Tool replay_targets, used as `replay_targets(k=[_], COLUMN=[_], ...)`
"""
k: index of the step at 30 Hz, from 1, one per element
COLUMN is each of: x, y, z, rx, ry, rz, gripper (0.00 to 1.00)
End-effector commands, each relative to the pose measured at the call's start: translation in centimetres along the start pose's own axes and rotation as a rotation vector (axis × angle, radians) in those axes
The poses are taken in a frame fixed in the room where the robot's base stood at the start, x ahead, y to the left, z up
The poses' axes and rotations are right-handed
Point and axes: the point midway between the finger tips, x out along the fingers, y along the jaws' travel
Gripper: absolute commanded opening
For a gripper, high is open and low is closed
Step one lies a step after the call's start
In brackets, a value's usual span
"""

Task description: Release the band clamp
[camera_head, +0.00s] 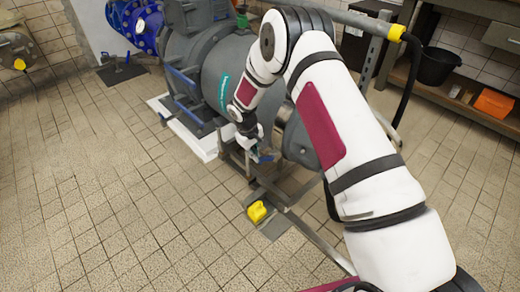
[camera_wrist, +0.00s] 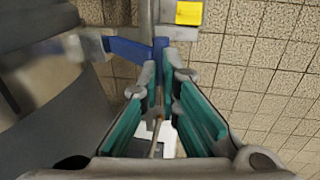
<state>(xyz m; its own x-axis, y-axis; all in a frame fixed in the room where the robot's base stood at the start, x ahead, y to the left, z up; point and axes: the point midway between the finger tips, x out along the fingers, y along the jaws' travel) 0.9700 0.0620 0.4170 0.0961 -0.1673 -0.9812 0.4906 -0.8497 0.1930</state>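My gripper (camera_head: 256,151) is low beside the grey pipe body (camera_head: 222,85), at the metal stand. In the wrist view its two teal-padded fingers (camera_wrist: 163,73) are close together at the tips, one on each side of a blue lever (camera_wrist: 130,50). They appear shut on the lever's end, with little gap. The lever reaches left to a grey metal fitting, blurred at the left. A bit of blue also shows at my gripper in the head view (camera_head: 265,158). The band clamp itself is mostly hidden behind my arm and cannot be made out clearly.
A yellow object (camera_head: 257,212) sits low on the stand's foot; a yellow patch (camera_wrist: 189,13) shows in the wrist view. A blue flanged pipe (camera_head: 138,22) is at the back. A workbench with a black bucket (camera_head: 437,66) and orange box (camera_head: 494,103) stands right. The tiled floor at left is clear.

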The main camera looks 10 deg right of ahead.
Motion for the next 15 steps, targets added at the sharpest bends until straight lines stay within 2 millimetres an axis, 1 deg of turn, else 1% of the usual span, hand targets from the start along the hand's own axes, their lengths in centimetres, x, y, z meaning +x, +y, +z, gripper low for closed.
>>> replay_targets(k=[1, 2, 3, 5, 15], x=[0.13, 0.08, 0.05, 0.04, -0.13], y=[-0.01, 0.05, 0.08, 0.10, 0.17], z=[0.00, 0.01, 0.01, 0.00, -0.01], rx=[0.001, 0.001, 0.001, 0.001, 0.000], ry=[0.000, 0.000, 0.001, 0.001, 0.001], rz=[0.001, 0.001, 0.001, 0.001, 0.002], gripper=[0.05, 0.12, 0.21, 0.33, 0.33])
